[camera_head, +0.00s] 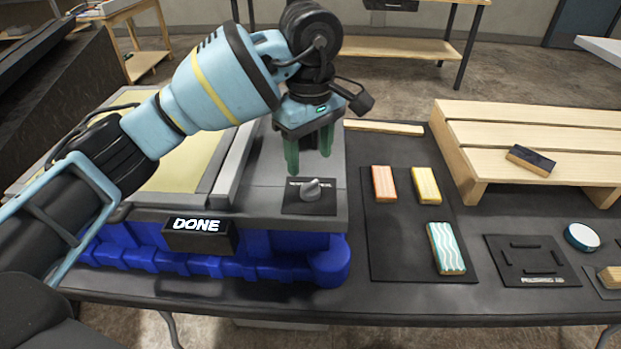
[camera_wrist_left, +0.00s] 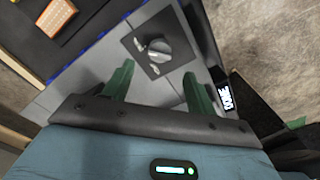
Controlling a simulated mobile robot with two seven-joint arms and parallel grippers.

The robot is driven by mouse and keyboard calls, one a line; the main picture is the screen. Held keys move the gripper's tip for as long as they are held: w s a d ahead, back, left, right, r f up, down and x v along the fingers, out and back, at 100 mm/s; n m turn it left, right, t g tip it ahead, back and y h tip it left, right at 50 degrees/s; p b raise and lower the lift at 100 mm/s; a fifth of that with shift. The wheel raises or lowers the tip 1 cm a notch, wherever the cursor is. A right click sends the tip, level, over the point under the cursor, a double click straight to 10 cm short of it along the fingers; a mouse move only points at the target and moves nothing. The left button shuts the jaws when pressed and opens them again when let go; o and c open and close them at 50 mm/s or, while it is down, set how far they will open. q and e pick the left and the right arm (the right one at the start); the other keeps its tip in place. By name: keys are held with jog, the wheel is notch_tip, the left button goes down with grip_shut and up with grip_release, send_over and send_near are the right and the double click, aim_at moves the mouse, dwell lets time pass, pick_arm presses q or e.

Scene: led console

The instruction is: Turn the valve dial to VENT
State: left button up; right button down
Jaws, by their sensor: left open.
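The valve dial (camera_head: 312,189) is a grey knob on a dark square plate (camera_head: 293,208) with a line of small white lettering, too small to read. The plate lies on the grey console top near its front right corner. My left gripper (camera_head: 308,160) is open and empty, with green fingers pointing down just behind and above the dial. In the left wrist view the dial (camera_wrist_left: 158,54) sits ahead of the two spread fingertips (camera_wrist_left: 157,80), apart from them. My right gripper is not in view.
A DONE box (camera_head: 198,236) hangs on the console front. To the right a dark mat (camera_head: 390,255) holds orange, yellow and teal blocks (camera_head: 446,247). A wooden slatted stand (camera_head: 530,135) carries a dark-topped block (camera_head: 530,160). A round blue-rimmed piece (camera_head: 582,237) lies farther right.

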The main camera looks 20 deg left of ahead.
aim_at(310, 184)
pick_arm(q)
notch_tip(310, 184, down, 7)
jog(key=shift+r, duration=0.15)
dwell(0.4)
jog(key=c, duration=1)
